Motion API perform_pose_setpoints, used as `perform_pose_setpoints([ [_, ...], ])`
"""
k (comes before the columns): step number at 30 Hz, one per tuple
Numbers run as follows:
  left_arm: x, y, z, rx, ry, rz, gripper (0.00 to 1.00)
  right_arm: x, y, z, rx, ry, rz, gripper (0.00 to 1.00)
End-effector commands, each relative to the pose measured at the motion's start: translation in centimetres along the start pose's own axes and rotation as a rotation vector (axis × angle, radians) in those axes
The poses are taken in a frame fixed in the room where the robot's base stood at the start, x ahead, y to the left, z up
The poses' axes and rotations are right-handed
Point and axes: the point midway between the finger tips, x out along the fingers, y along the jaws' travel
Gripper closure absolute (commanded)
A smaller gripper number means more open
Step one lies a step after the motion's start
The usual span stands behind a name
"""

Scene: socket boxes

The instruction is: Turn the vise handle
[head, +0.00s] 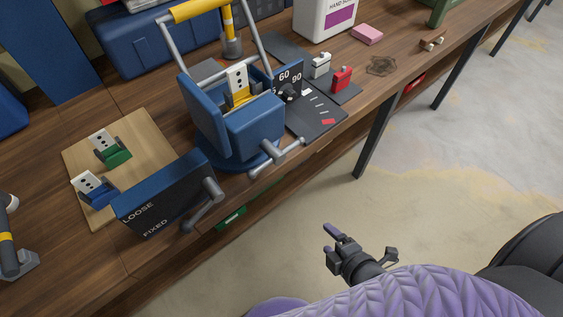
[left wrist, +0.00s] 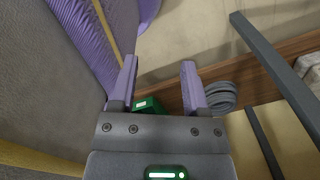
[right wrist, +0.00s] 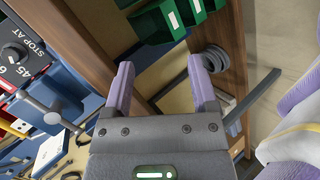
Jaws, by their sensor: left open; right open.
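The blue vise (head: 252,133) stands on the wooden bench near its front edge. Its grey vise handle (head: 274,158) is a slanted bar with knobbed ends on the front side. A dark block marked LOOSE and FIXED (head: 160,200) stands to its left, with a grey crank (head: 206,203). My right gripper (head: 332,239) is open and empty, off the bench's front edge, apart from the handle. Its fingers also show empty in the right wrist view (right wrist: 160,62). My left gripper (left wrist: 160,64) is open and empty in the left wrist view; the head view does not show it clearly.
A dial panel (head: 289,88) stands behind the vise. A tilted grey frame with a yellow grip (head: 193,10) rises over it. A wooden board (head: 148,126) holds small green and blue sockets. Red and white pieces (head: 342,77) sit at right. Open floor lies before the bench.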

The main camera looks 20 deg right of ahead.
Motion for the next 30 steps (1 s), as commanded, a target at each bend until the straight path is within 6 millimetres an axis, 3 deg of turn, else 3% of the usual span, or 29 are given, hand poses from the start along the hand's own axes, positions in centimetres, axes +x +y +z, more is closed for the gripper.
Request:
perform_pose_setpoints([
  [1, 2.3, -0.2, 0.7, 0.001, -0.018, -0.003, 0.41, 0.1, 2.8, -1.1, -0.199, 0.054, 0.134, 0.26],
  [4, 3.7, -1.1, 1.7, 0.005, -0.039, -0.017, 0.41, -2.1, 9.3, -4.2, -0.555, 0.099, 0.397, 0.26],
  [6, 4.2, -1.5, 2.3, 0.005, -0.051, -0.023, 0.41, -3.9, 12.4, -5.9, -0.717, 0.097, 0.529, 0.26],
  [9, 4.4, -1.5, 2.8, 0.005, -0.060, -0.023, 0.41, -5.4, 14.6, -7.2, -0.834, 0.085, 0.629, 0.26],
  [12, 4.6, -1.5, 3.0, 0.005, -0.064, -0.023, 0.41, -4.9, 15.8, -7.8, -0.857, 0.079, 0.655, 0.26],
  [22, 6.0, -1.8, 3.2, 0.006, -0.076, -0.027, 0.41, 0.9, 19.3, -10.0, -0.853, 0.078, 0.650, 0.26],
  [30, 6.2, -1.8, 2.9, 0.005, -0.075, -0.029, 0.41, 2.2, 20.1, -10.6, -0.853, 0.080, 0.647, 0.26],
])
